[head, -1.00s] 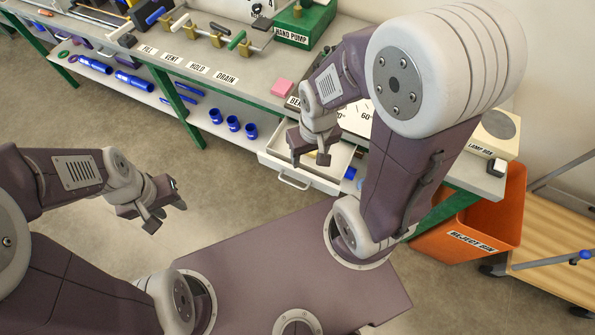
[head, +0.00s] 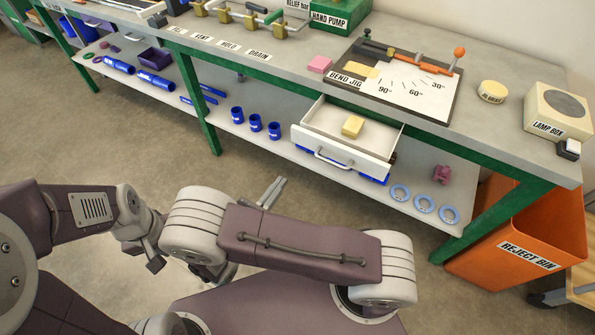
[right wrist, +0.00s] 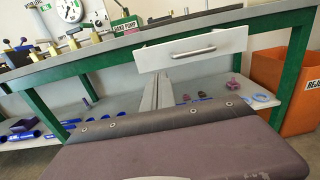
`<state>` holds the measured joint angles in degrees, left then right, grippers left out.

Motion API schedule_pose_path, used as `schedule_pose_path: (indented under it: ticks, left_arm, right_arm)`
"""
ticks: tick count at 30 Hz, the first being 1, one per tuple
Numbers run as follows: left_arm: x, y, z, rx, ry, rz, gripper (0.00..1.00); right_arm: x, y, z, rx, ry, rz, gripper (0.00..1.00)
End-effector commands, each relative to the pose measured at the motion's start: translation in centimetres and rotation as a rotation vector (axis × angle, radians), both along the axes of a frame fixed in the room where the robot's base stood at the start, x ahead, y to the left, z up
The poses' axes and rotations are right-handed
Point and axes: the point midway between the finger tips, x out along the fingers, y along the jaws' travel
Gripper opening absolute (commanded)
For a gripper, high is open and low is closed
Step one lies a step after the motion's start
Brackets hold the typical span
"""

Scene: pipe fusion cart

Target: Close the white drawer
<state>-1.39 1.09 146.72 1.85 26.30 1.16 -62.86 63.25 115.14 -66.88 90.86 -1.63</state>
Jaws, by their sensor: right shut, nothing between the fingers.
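The white drawer (head: 375,153) is pulled out from under the bench top, below the bend jig. A yellow block (head: 352,126) lies inside it. Its grey bar handle (head: 334,160) is on the front; the drawer front (right wrist: 215,43) also shows in the right wrist view, beyond the fingers. My right gripper (head: 273,190) is shut and empty, in front of the drawer and to its left, apart from it. Its fingers (right wrist: 157,92) lie side by side in the right wrist view. My left gripper (head: 155,264) is at lower left, partly hidden behind my right arm; its jaws are unclear.
The bend jig (head: 400,85) and lamp box (head: 556,112) stand on the bench top. The lower shelf holds blue fittings (head: 255,123) and blue rings (head: 424,203). An orange reject bin (head: 520,236) stands at right. The floor before the drawer is clear.

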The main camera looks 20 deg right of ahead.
Motion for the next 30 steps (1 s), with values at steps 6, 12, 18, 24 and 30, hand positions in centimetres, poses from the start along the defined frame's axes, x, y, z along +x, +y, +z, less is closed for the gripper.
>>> schedule_pose_path:
  ticks: [6,12,18,24,30]
  left_arm:
    - [0.1,0.0,0.0,0.000,-0.002,-0.001,0.36]
    - [0.1,0.0,-0.1,0.000,-0.001,0.000,0.36]
    - [0.0,0.0,-0.3,0.000,-0.001,0.000,0.36]
    - [0.0,0.0,-0.5,0.000,-0.001,0.000,0.36]
    - [0.0,0.0,-0.6,0.000,-0.001,0.000,0.36]
  right_arm:
    - [0.0,0.3,0.0,0.003,0.000,0.015,0.00]
    - [2.0,-2.2,0.0,0.003,0.001,0.009,0.00]
    - [4.8,-5.7,0.0,0.004,0.001,0.006,0.00]
    - [7.4,-8.6,0.1,0.004,0.001,0.009,0.00]
    - [8.7,-10.0,0.1,0.004,0.001,0.011,0.00]
